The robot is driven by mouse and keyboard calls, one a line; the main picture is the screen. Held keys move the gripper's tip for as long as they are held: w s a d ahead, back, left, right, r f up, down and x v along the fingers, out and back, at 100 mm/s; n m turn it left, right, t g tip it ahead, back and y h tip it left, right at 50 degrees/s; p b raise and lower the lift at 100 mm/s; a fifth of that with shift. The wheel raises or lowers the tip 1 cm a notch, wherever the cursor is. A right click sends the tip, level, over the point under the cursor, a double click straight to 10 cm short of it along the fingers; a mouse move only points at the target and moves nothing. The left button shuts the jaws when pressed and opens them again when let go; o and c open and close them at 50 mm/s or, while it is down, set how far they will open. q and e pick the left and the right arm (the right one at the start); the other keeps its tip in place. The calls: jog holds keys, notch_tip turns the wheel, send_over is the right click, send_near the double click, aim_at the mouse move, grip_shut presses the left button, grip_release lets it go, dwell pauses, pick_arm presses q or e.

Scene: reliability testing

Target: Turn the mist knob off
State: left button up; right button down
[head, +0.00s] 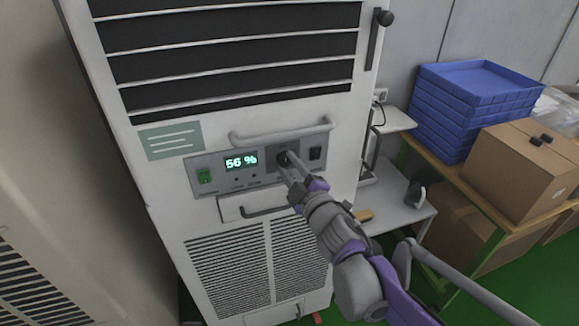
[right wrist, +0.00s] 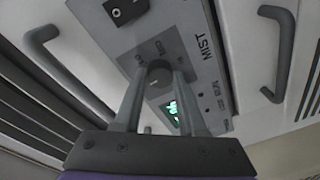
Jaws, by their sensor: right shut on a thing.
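The mist knob (right wrist: 158,72) is a dark round knob on the grey control panel (right wrist: 215,60), which has the word MIST printed beside it in the right wrist view. In the head view the knob (head: 284,158) sits on the panel to the right of the green display reading 56 % (head: 241,161). My right gripper (head: 287,163) reaches the panel from the lower right, its two fingers on either side of the knob, shut on it. The fingers also show in the right wrist view (right wrist: 160,82). The knob is partly hidden by the fingers. My left gripper is not in view.
A green switch (head: 205,176) is at the panel's left and a black switch (head: 315,153) at its right. A handle bar (head: 282,131) runs above the panel and another handle (head: 262,211) is below. Blue trays (head: 470,105) and a cardboard box (head: 525,172) stand on a table at right.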

jog(key=shift+c, duration=2.4)
grip_release()
jog(key=v, duration=1.1)
jog(key=shift+b, duration=0.4)
jog(key=s+d+f+m+g+h+p, duration=0.1)
jog(key=s+d+f+m+g+h, duration=0.35)
jog(key=d+f+m+h, duration=0.75)
jog(key=s+f+m+g+y, duration=0.4)
jog(key=s+f, duration=0.5)
jog(key=s, duration=0.5)
jog(key=shift+s+d+g+y+p, duration=0.3)
jog(key=shift+g+p, duration=0.1)
jog(key=shift+g, duration=0.85)
